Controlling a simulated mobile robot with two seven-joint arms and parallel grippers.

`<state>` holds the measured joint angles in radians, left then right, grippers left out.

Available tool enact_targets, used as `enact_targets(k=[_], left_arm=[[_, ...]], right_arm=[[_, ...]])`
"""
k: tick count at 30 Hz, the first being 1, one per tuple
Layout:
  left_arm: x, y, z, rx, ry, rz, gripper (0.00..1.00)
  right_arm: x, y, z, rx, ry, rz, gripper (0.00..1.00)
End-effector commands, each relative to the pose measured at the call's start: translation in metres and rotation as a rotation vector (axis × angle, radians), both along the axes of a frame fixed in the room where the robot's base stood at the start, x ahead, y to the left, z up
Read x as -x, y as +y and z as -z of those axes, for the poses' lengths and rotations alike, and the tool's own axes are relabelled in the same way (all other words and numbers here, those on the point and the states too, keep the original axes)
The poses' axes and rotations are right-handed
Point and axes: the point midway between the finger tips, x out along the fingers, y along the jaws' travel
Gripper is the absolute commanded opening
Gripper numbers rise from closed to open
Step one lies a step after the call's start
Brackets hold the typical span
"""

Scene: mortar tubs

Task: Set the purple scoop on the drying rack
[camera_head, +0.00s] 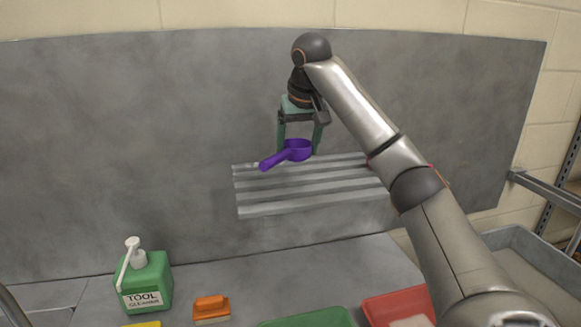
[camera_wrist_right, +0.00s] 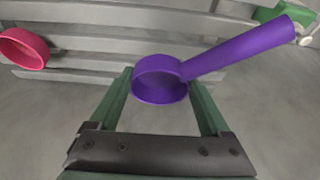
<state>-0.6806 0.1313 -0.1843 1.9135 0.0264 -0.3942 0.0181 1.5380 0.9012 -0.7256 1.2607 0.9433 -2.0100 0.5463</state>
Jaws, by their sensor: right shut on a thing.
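The purple scoop (camera_head: 297,151) is held by its cup between the fingers of my right gripper (camera_head: 299,147), with its handle pointing left and slightly down. In the right wrist view the scoop (camera_wrist_right: 238,50) shows its round cup between the green fingers and its handle towards the upper right. The drying rack (camera_head: 300,190), a grey slatted shelf on the back panel, lies below and behind the scoop in the picture. The scoop looks apart from the slats, but the gap is hard to judge. My left gripper is out of view.
A red round cup (camera_wrist_right: 24,48) is by the rack slats in the wrist view. On the counter stand a green cleaner bottle (camera_head: 146,283), an orange brush (camera_head: 211,307), a green tub (camera_head: 310,318) and a red tub (camera_head: 385,304). A grey basin (camera_head: 530,250) is at right.

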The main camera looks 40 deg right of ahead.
Motion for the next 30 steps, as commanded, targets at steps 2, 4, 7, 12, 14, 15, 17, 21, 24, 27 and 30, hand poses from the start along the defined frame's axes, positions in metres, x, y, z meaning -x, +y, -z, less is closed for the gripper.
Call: enact_targets(k=[2,4,7,12,14,15,17,21,24,27,30], left_arm=[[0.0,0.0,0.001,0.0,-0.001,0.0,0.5],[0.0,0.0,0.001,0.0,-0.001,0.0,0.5],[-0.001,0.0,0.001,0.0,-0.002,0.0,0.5],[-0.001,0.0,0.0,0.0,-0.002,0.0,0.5],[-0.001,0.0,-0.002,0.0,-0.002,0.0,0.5],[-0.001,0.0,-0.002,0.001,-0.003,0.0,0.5],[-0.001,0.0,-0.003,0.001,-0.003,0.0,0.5],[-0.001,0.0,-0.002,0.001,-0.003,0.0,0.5],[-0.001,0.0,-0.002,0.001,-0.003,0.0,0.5],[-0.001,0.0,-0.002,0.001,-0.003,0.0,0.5],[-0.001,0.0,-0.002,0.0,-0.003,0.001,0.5]], right_arm=[[-0.006,0.001,0.009,-0.004,0.002,0.0,0.2],[-0.01,0.001,0.014,-0.002,0.002,0.0,0.2],[-0.014,0.001,0.018,-0.001,0.002,0.001,0.2],[-0.021,0.0,0.041,0.002,0.005,0.003,0.2],[-0.021,0.0,0.048,0.002,0.004,0.002,0.2],[-0.021,0.001,0.052,0.002,0.002,0.002,0.2],[-0.021,0.001,0.055,0.0,0.0,0.001,0.2],[-0.021,0.002,0.056,-0.001,-0.001,0.001,0.2],[-0.021,0.002,0.056,-0.001,-0.001,0.001,0.2],[-0.021,0.002,0.059,-0.001,0.001,0.001,0.2],[-0.021,0.002,0.06,-0.001,0.001,0.001,0.88]])
